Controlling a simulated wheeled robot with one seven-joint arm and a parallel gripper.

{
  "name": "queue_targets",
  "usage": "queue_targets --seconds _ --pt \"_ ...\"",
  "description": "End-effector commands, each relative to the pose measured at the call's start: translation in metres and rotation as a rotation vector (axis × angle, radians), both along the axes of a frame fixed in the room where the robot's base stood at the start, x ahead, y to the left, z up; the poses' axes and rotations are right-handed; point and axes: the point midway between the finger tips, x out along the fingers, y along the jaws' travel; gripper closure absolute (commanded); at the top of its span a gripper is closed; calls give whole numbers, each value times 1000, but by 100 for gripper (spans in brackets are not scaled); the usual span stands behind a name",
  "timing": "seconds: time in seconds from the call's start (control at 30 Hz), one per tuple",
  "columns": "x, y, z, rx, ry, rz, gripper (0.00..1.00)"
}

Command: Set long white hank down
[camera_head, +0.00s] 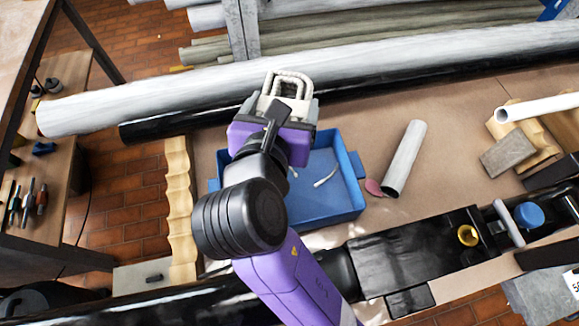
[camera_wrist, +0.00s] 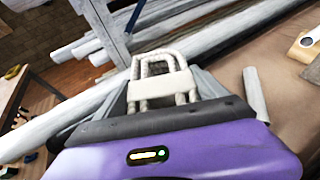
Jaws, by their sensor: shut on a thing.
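The long white hank (camera_head: 289,83) is a looped, whitish cord with a band around it. My gripper (camera_head: 284,99) is shut on it and holds it above the blue tray's far edge, in front of the long pipes. In the wrist view the hank (camera_wrist: 161,80) stands up between the jaws, its loops pointing away from me. The fingertips are partly hidden behind the purple gripper body. Whether the hank touches the pipe behind it, I cannot tell.
A blue tray (camera_head: 350,190) below my arm holds small white pieces (camera_head: 325,178). A short grey tube (camera_head: 405,158) lies right of it. A long grey-white pipe (camera_head: 150,103) and a black pipe (camera_head: 150,129) cross behind.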

Motion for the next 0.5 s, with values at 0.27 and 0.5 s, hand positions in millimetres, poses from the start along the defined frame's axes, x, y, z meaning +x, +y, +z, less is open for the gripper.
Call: queue_targets --seconds 0.27,0.5 --pt "-1 0 -63 -7 5 3 65" --pt "-1 0 -120 -6 4 3 65"
